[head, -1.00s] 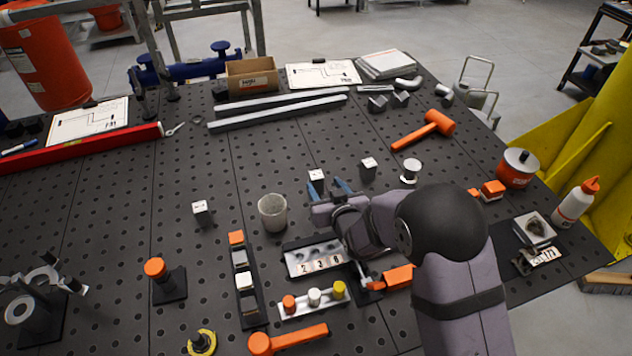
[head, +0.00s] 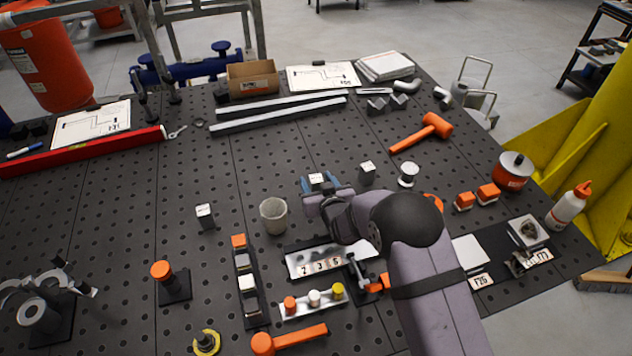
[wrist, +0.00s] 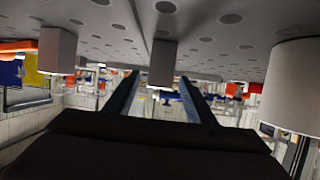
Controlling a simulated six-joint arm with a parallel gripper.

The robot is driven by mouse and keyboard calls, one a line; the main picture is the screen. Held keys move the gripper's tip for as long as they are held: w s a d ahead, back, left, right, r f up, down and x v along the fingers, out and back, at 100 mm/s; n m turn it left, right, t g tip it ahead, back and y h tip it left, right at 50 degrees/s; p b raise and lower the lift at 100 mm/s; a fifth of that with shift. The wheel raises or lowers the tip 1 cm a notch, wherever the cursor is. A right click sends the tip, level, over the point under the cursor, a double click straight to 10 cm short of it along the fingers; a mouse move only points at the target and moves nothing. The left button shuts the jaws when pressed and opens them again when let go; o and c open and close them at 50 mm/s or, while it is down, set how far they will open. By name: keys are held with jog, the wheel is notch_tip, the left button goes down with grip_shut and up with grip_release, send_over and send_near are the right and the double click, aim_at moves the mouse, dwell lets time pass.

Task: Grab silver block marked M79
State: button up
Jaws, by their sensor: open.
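Three small silver blocks stand upright on the perforated table. One block (head: 317,179) is between the blue fingers of my gripper (head: 319,185), the second block (head: 367,173) is just right of it, and the third block (head: 205,217) is far left beyond the cup. Their top marks are too small to read, so I cannot tell which is M79. The wrist view looks upside down; there a block (wrist: 163,65) lies in line with the gap between my open fingers (wrist: 160,84). I cannot tell whether they touch it. Another block (wrist: 57,50) shows to the left there.
A grey cup (head: 273,216) stands left of my gripper, close by in the wrist view (wrist: 297,85). A white spool (head: 408,175) stands to the right. A numbered tray (head: 300,265) lies under my arm. The table behind the blocks is clear up to the metal bars (head: 280,112).

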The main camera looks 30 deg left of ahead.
aim_at(316, 178)
jog(key=shift+w+a+f, duration=0.3)
jog(key=shift+w+a, duration=0.05)
jog(key=shift+w, duration=0.1)
jog(key=shift+c, duration=0.6)
grip_shut()
jog(key=shift+r, duration=0.2)
jog(key=shift+r+b, duration=1.75)
jog(key=shift+r, duration=3.15)
